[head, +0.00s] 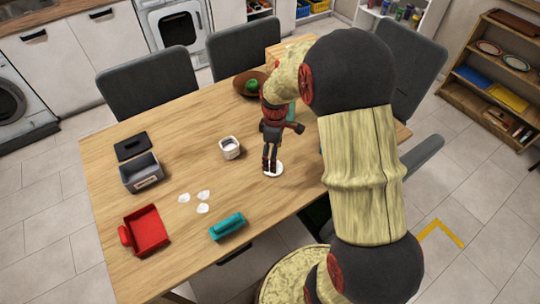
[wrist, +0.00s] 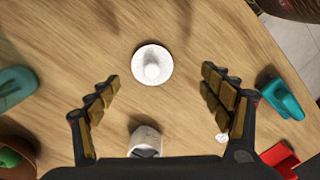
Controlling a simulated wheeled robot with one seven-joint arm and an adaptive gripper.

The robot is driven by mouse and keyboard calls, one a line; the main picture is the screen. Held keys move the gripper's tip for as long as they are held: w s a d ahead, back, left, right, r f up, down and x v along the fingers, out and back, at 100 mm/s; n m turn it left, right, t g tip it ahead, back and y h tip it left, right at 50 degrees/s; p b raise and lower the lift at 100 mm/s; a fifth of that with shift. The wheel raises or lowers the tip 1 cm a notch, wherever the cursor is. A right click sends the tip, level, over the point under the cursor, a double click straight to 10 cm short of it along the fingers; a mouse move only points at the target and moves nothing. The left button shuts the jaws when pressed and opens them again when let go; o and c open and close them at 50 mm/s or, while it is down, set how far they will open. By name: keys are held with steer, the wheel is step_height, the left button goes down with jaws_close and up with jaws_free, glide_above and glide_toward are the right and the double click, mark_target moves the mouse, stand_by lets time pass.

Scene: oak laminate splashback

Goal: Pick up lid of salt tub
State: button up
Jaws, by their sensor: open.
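A round white lid with a knob (head: 274,171) lies on the wooden table, partly hidden by my gripper in the head view. In the wrist view the lid (wrist: 152,65) is whole, knob up, a little beyond the fingertips and between their lines. A small white tub (head: 230,148) stands upright and open to the left of the lid; it also shows in the wrist view (wrist: 146,141). No label on it can be read. My gripper (head: 284,146) is open and empty above the table by the lid. In the wrist view its fingers (wrist: 162,80) are spread wide, clear of the lid.
On the table (head: 180,125) are a grey box (head: 141,173), a black slab (head: 131,146), white pieces (head: 203,208), a red scoop-like thing (head: 146,230), a teal holder (head: 228,226) and a brown bowl (head: 245,86) with something green. Chairs (head: 160,80) stand around.

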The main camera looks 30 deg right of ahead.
steer(key=shift+w+d+r+n, duration=0.2)
steer(key=shift+w+n, duration=0.2)
steer(key=shift+w, duration=0.25)
steer(key=shift+n, duration=0.6)
steer(key=shift+f+n, duration=0.3)
step_height(320, 180, down, 7)
steer(key=b, duration=0.3)
steer(key=shift+w+f, duration=0.1)
steer(key=shift+f, duration=0.1)
steer(key=shift+r, duration=0.1)
steer(key=shift+c, duration=0.7)
steer(key=c, duration=0.9)
